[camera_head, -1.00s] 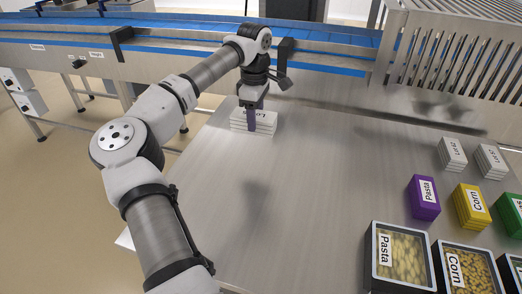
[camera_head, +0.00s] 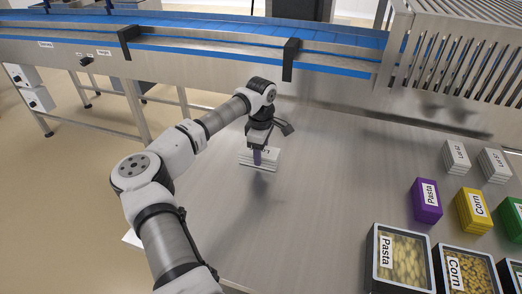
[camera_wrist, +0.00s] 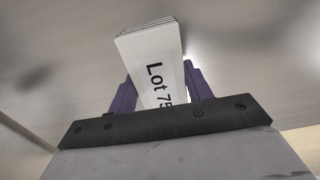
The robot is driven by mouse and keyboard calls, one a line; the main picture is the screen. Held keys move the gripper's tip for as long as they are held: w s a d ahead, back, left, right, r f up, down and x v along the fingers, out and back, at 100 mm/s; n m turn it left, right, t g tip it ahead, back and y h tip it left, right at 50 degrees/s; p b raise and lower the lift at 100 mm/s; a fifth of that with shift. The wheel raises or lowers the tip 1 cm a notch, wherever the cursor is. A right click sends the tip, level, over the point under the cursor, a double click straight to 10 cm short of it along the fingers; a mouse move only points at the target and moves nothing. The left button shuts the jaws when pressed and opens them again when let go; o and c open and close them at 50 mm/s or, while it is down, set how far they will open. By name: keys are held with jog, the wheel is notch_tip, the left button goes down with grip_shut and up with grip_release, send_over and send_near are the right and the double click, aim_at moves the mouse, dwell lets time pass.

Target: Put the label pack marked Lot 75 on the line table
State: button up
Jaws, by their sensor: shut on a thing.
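The white label pack (camera_wrist: 148,42) fills the middle of the wrist view, and "Lot 75" reads on its face. My gripper (camera_wrist: 160,88) has its two purple fingers closed on either side of the pack. In the head view the pack (camera_head: 273,161) hangs from my gripper (camera_head: 257,157), over the left part of the steel table (camera_head: 330,200). A soft shadow lies on the tabletop below it, and the pack looks clear of the surface. The purple finger covers part of its face in the head view.
Two other white label packs (camera_head: 456,155) (camera_head: 494,164) lie at the right. In front are purple Pasta (camera_head: 426,200) and yellow Corn (camera_head: 472,210) stacks, a green one, and food trays. A blue conveyor (camera_head: 210,35) runs behind. The table's middle is clear.

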jog(key=shift+f, duration=0.15)
jog(key=o, duration=1.1)
notch_tip(320, 180, up, 12)
jog(key=shift+r+b, duration=0.25)
jog(key=shift+b, duration=0.75)
